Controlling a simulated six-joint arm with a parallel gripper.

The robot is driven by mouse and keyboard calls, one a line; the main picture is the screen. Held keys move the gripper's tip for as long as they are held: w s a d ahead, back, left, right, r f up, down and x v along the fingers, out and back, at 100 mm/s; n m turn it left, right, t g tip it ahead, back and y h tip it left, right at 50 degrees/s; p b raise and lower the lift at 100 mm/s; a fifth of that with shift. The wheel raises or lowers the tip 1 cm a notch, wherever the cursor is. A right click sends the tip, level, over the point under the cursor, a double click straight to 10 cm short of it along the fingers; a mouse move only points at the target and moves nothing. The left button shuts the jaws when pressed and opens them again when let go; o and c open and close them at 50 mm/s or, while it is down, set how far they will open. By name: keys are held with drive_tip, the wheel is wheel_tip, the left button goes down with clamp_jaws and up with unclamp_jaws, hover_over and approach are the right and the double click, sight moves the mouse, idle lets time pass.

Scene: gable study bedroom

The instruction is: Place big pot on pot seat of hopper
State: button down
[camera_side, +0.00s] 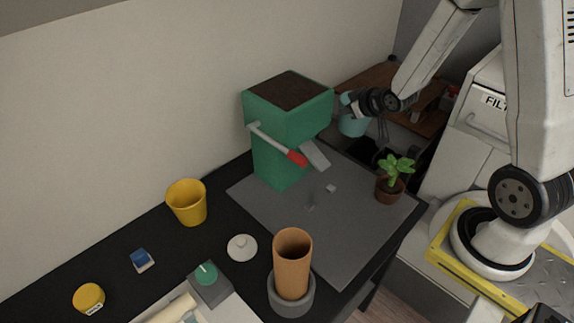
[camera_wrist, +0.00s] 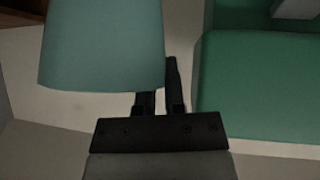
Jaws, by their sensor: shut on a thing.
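A teal pot (camera_side: 352,124) hangs at my gripper (camera_side: 360,105), to the right of the green hopper (camera_side: 278,140). My gripper is shut on the pot, which is held above the surface. In the wrist view the teal pot (camera_wrist: 105,45) fills the upper left, beside the fingers (camera_wrist: 160,95), and the green hopper (camera_wrist: 260,90) is at the right. The hopper has dark soil on top, a red-tipped lever (camera_side: 280,146) and a grey chute (camera_side: 315,155). Small grey pieces (camera_side: 310,200) lie on the grey mat (camera_side: 300,235) below the chute; I cannot tell whether they form the pot seat.
A potted plant (camera_side: 390,185) stands at the mat's right edge. A tall terracotta cylinder (camera_side: 292,265) stands in a grey round holder (camera_side: 290,305) at the front. A yellow pot (camera_side: 187,204), a white disc (camera_side: 242,248) and a blue block (camera_side: 141,259) are at the left.

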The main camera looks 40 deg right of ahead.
drive_tip(key=shift+s+a+r+n+g+y, duration=0.85)
drive_tip(key=shift+s+r+n+y, duration=1.1)
drive_tip(key=shift+s, duration=1.6)
drive_tip(key=shift+s+a+r+n+g+y, duration=0.45)
drive_tip(key=shift+s+a+r+n+y, duration=0.65)
drive_tip(key=shift+s+n+y, duration=1.7)
drive_tip(key=a+f+n+g, duration=0.3)
drive_tip(key=a+f+n, duration=0.2)
drive_tip(key=a+f, duration=0.4)
drive_tip(key=shift+s+f+g+y, duration=0.35)
drive_tip(key=shift+f+y, duration=0.1)
drive_tip(key=shift+f, duration=0.95)
drive_tip(key=shift+a, duration=0.1)
drive_tip(key=shift+f, duration=2)
drive_tip(key=shift+w+f, duration=0.1)
drive_tip(key=shift+f, duration=1.9)
